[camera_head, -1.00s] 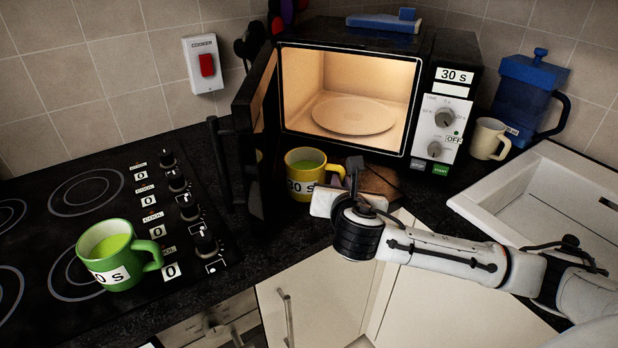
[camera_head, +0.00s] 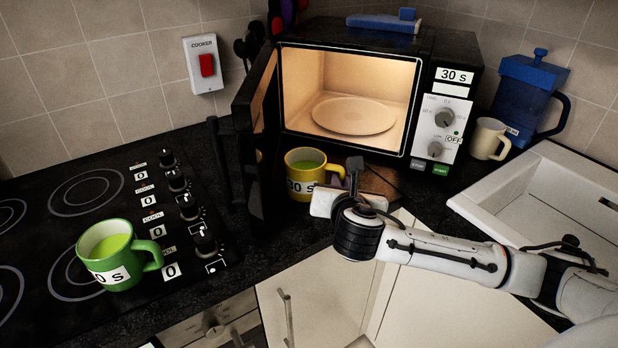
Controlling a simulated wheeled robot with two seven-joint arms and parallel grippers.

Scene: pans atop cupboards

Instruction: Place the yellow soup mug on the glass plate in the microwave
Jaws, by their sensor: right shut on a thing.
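The yellow soup mug (camera_head: 303,175) with green soup stands upright on the dark worktop in front of the microwave (camera_head: 450,60). Its label reads "30 s". My right gripper (camera_head: 338,184) is at the mug's right side, shut on its handle; the fingertips are partly hidden. The microwave door (camera_head: 257,140) is swung open to the left. The glass plate (camera_head: 354,114) lies bare on the floor of the lit cavity. My left gripper is not in view.
A green mug (camera_head: 108,258) of soup stands on the black hob (camera_head: 90,190) at left. A cream mug (camera_head: 489,138) and blue jug (camera_head: 526,95) stand right of the microwave. A white sink (camera_head: 545,205) is at right. The open door borders the space left of the yellow mug.

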